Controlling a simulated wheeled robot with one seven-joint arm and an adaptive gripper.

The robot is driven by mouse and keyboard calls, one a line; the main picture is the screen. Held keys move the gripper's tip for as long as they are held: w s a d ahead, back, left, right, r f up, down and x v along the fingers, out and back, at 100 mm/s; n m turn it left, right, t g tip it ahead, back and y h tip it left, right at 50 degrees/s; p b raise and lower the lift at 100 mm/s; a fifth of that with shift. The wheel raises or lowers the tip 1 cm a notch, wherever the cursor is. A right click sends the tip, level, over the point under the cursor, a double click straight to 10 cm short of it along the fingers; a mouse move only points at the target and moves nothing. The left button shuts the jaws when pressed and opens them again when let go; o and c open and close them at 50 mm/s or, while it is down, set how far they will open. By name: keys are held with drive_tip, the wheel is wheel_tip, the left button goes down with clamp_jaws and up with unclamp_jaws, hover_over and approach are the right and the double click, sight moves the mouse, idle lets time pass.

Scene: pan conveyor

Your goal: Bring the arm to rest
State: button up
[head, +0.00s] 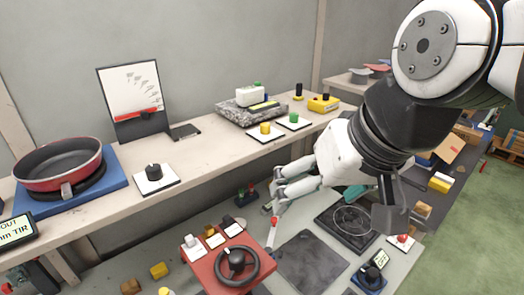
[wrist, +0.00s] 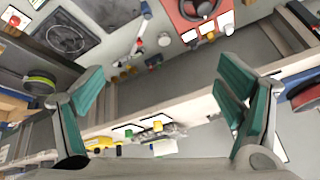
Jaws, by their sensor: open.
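My gripper (head: 277,192) is in the middle of the head view, in front of the long shelf (head: 205,160) and above the lower bench. In the wrist view my gripper (wrist: 160,105) shows its two green-padded fingers wide apart, with nothing between them. My arm comes in from the upper right of the head view, bent down to the gripper.
A red pan (head: 58,166) sits on a blue block at the shelf's left. A red panel with a black handwheel (head: 237,264), a dark plate (head: 311,262) and a wire ring fixture (head: 352,221) are on the bench below. Green floor (head: 455,240) is clear at right.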

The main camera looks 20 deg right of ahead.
drive_tip(key=shift+s+d+f+n+h, duration=0.2)
drive_tip(key=shift+s+d+n+h, duration=0.45)
drive_tip(key=shift+d+n, duration=0.1)
idle(1.4)
